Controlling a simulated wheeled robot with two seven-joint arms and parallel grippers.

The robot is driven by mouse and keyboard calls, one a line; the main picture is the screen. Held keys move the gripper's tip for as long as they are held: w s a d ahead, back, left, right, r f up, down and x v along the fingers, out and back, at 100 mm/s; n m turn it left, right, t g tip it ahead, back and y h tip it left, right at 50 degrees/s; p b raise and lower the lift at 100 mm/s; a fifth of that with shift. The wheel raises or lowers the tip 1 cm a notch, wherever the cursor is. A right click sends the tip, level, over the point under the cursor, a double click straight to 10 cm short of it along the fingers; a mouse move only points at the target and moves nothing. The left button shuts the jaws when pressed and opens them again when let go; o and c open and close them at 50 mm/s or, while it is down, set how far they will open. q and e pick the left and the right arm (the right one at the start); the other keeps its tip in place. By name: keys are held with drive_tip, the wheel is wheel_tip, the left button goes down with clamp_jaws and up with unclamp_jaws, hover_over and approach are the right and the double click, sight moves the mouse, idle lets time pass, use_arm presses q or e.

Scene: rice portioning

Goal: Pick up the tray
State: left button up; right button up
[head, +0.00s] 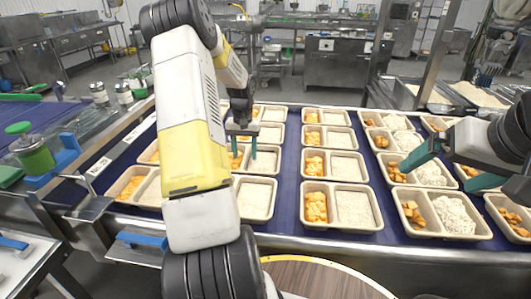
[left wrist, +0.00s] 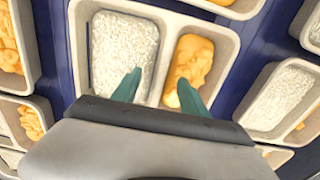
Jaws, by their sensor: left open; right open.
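My left gripper (head: 244,152) is open above a beige two-compartment tray (head: 281,160) on the left side of the belt. In the left wrist view, the left gripper (left wrist: 160,93) has its two teal fingers apart over this tray (left wrist: 162,58). One finger is over the white rice (left wrist: 122,45), the other over the orange food (left wrist: 190,60). I cannot tell whether the fingers touch it. My right gripper (head: 454,168) is open, its fingers apart near another filled tray (head: 388,157) at the right. My left arm hides part of the left trays.
Rows of similar filled trays lie close together on the dark blue belt (head: 288,205). A blue strip of belt separates the columns. A green-topped container (head: 32,152) stands at the left. A round wooden surface (head: 320,278) is at the bottom. Metal counters stand behind.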

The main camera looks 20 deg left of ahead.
sight(245, 156)
use_arm(q)
wheel_tip(245, 156, down, 3)
clamp_jaws()
drive_tip(key=shift+r, duration=0.1)
wheel_tip(245, 156, up, 9)
drive_tip(key=shift+r, duration=0.15)
drive_tip(key=shift+f, duration=2.3)
